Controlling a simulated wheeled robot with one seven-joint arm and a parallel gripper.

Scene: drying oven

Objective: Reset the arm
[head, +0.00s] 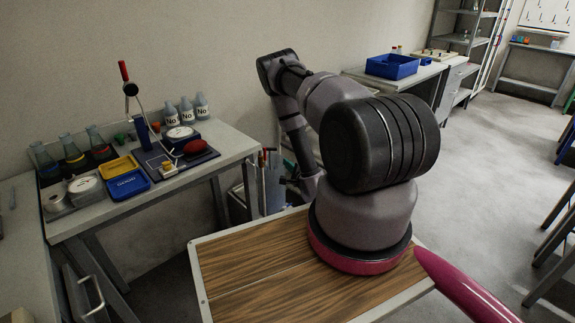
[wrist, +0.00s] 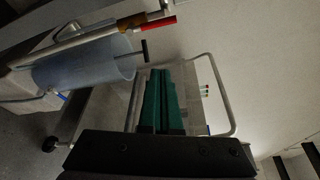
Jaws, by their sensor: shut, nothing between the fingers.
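My arm (head: 350,200) rises from its round base, goes up and back, then folds down towards the wall. Its lower end is partly hidden behind my own arm in the head view. In the wrist view, my gripper (wrist: 164,73) shows as two dark green fingers side by side. They are shut with nothing between them. The fingers point towards a metal-railed cart (wrist: 222,85) near the wall, and I cannot tell how far apart they are.
A bluish cylindrical container (wrist: 85,65) and a red-ended tool (wrist: 160,22) are close to the gripper's left in the wrist view. A bench (head: 215,150) with bottles, flasks and trays stands left in the head view. A blue bin (head: 392,66) sits behind.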

